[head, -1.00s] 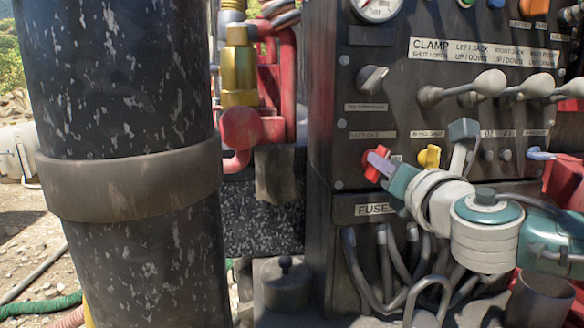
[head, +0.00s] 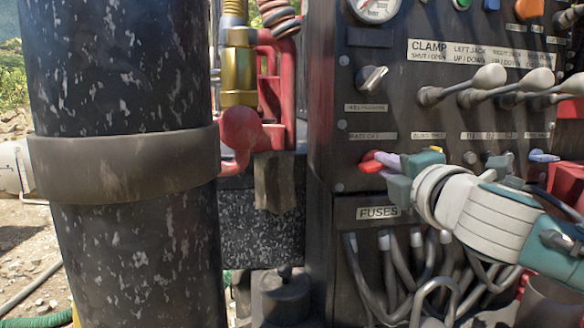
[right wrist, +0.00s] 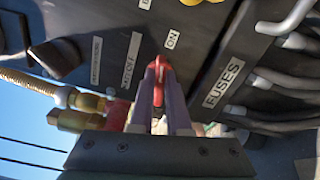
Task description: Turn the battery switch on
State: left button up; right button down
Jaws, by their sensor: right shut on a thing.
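The battery switch (head: 371,163) is a small red handle on the dark control panel, below the "BATT OFF" label. It also shows in the right wrist view (right wrist: 159,72), between two purple fingers, with the "BATT OFF" label to its left and the "ON" label just above it. My right gripper (head: 383,161) is shut on the red handle, and its fingers partly hide it. In the right wrist view the fingers (right wrist: 160,84) lie along both sides of the handle. My left gripper is not in view.
White-knobbed levers (head: 489,77) stick out above my right arm. The "FUSES" label (head: 377,212) and several grey cables (head: 365,275) are below the switch. A thick black speckled column (head: 125,80) fills the left. A red and brass pipe fitting (head: 239,75) stands between.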

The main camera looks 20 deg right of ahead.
jog(key=shift+f+m, duration=0.1)
jog(key=shift+m, duration=1.2)
jog(key=c, duration=0.9)
grip_release()
jog(key=shift+s, duration=0.1)
jog(key=v, duration=0.9)
jog(key=shift+s+a, duration=0.1)
jog(key=shift+s, duration=0.25)
